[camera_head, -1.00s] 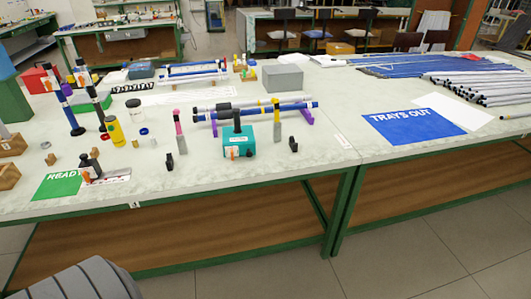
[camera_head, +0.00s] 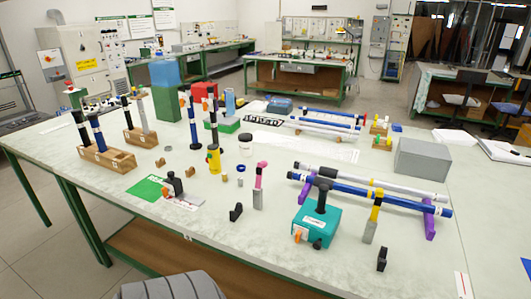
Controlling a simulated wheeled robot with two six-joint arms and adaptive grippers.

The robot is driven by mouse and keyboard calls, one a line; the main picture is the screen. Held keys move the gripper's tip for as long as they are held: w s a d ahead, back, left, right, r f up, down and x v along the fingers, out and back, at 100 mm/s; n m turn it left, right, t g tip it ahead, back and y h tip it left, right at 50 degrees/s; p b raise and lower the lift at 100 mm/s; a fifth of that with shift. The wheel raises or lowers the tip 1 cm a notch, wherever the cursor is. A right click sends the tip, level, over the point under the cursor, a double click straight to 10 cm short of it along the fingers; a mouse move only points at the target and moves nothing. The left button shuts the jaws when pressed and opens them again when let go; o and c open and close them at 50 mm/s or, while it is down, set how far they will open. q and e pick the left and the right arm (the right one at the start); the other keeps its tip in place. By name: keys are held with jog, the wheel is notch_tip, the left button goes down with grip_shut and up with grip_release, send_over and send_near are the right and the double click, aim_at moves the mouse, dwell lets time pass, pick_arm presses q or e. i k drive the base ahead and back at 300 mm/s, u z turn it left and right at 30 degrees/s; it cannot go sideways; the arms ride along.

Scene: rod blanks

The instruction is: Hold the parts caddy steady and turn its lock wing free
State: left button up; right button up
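The parts caddy appears to be the teal box (camera_head: 335,224) with a black upright handle (camera_head: 322,194), standing on the near part of the bench. Neither of my grippers is in view, and nothing is touching the box.
Blue and white rods lie on purple stands (camera_head: 431,222) behind the box. Beside it stand a pink-topped tool (camera_head: 259,180), a yellow-topped tool (camera_head: 374,212) and black clips (camera_head: 382,260). A grey box (camera_head: 423,159) is farther right. Wooden blocks holding rods (camera_head: 106,157) stand left.

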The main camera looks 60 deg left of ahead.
aim_at(299, 233)
jog(key=u, duration=0.9)
jog(key=i, duration=0.85)
jog(key=u, duration=0.9)
